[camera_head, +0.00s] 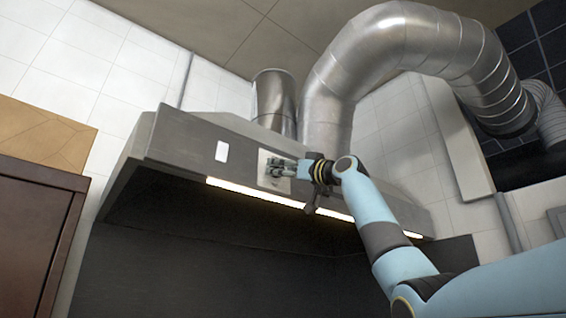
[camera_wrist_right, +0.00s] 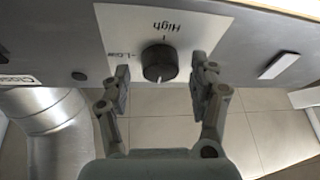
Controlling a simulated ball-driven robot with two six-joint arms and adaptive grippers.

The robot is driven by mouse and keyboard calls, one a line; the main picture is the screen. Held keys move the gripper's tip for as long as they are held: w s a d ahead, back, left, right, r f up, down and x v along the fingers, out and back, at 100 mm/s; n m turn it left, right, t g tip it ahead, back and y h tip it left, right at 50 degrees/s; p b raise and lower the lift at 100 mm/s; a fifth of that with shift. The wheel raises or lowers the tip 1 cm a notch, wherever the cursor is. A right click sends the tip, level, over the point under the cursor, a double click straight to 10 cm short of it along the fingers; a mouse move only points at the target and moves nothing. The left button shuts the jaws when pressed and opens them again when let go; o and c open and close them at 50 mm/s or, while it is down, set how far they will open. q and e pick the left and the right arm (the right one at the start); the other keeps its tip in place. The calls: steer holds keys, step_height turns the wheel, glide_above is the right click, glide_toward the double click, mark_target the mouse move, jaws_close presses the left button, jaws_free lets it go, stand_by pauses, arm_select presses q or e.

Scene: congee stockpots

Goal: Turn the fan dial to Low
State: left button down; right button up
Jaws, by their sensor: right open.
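The fan dial (camera_wrist_right: 159,62) is a round black knob on a white label plate (camera_wrist_right: 190,25) in the right wrist view. The knob's pointer direction is not clear. My right gripper (camera_wrist_right: 163,78) is open, with one finger on each side of the knob and a gap visible on both sides. In the head view my right gripper (camera_head: 276,168) is at the hood's front, partly covering the plate (camera_head: 265,184); the knob is hidden there. My left gripper is not in view.
The grey range hood (camera_head: 182,136) has a lit strip (camera_head: 240,188) along its lower edge and a white rectangle (camera_head: 222,151) left of the plate. A large silver duct (camera_head: 395,38) rises behind my right arm. A brown cabinet (camera_head: 35,230) stands at left.

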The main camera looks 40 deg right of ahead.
steer(key=shift+w, duration=0.15)
steer(key=shift+c, duration=0.4)
steer(key=c, duration=1.1)
steer(key=shift+o, duration=0.2)
